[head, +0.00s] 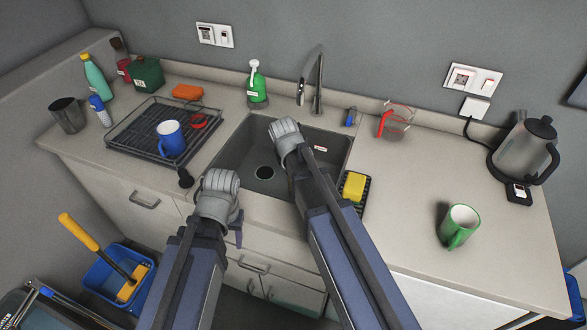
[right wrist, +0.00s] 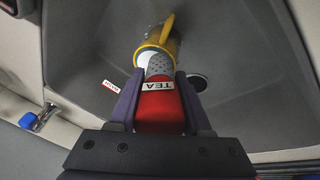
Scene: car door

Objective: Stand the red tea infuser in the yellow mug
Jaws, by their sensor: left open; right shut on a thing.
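The red tea infuser (right wrist: 158,105), labelled TEA, is held between the purple fingers of my right gripper (right wrist: 160,92) in the right wrist view. Its grey perforated end (right wrist: 160,66) points at the yellow mug (right wrist: 167,28) in the sink and overlaps its pale mouth. I cannot tell whether the tip is inside. In the head view my right gripper (head: 286,132) is over the sink and hides mug and infuser. My left gripper (head: 218,192) is open, in front of the counter's front edge left of the sink; its fingers are mostly hidden.
The grey sink (head: 233,160) has a drain (head: 264,173) and a tap (head: 318,85). A dish rack (head: 120,148) with a blue mug (head: 171,138) stands left. A yellow sponge (head: 354,186) lies right of the sink; a green mug (head: 458,227) stands farther right. The counter between is clear.

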